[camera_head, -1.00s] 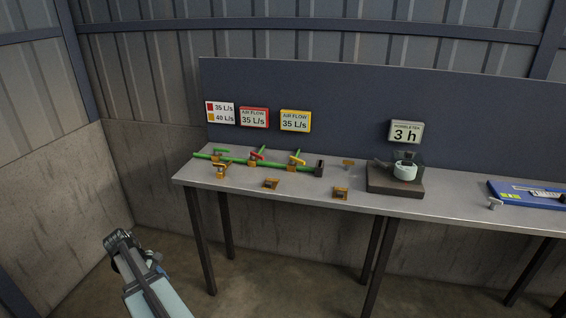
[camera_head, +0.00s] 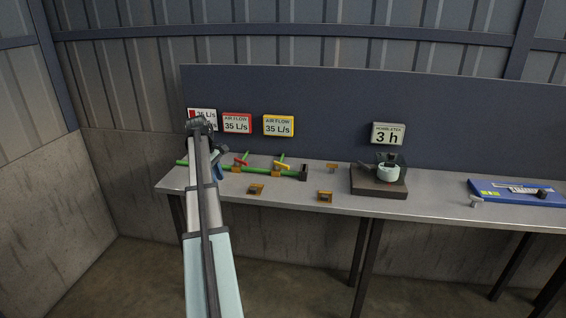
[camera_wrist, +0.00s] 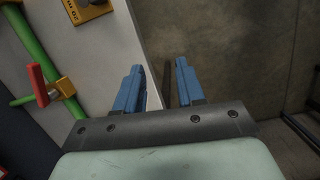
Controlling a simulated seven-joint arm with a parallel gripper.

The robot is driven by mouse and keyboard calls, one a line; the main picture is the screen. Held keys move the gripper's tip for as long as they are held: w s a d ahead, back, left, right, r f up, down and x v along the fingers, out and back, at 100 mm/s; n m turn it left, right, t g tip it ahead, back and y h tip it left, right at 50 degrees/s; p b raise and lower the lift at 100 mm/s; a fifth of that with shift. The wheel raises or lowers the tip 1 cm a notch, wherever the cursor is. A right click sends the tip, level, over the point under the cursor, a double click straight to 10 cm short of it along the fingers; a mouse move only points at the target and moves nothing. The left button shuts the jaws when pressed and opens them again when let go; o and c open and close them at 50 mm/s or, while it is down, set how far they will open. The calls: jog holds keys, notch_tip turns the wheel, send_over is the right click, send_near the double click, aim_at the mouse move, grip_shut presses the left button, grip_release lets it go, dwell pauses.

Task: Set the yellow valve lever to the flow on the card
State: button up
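The yellow valve lever (camera_head: 281,165) sits on the green pipe (camera_head: 262,172), to the right of the red lever (camera_head: 241,163). The yellow-framed air flow display (camera_head: 278,126) reads 35 L/s. The white card (camera_head: 195,113) on the left of the panel shows a red square with 35 L/s; my arm hides its lower line. My gripper (camera_wrist: 156,85) has its blue fingers apart with nothing between them. In the wrist view the red lever (camera_wrist: 38,84) is at the left, apart from the fingers. In the head view my arm mostly hides the gripper.
The red-framed display (camera_head: 237,123) reads 35 L/s. Orange blocks (camera_head: 256,189) lie along the grey table (camera_head: 290,203). A dark panel rises behind the table.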

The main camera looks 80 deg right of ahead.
jog(key=s+d+r+m+t, duration=0.1)
jog(key=s+d+r, duration=0.3)
jog(key=s+d, duration=0.3)
jog(key=s+d+r+m+t, duration=0.1)
jog(key=s+d+r+m, duration=0.15)
jog(key=s+d, duration=0.45)
jog(key=s+d+r+m, duration=0.1)
jog(key=s+d+r, duration=0.4)
jog(key=s+d, duration=0.2)
jog(key=f, duration=1.4)
jog(key=shift+s+a, duration=0.2)
jog(key=shift+a, duration=0.05)
jog(key=shift+c, duration=0.4)
grip_shut()
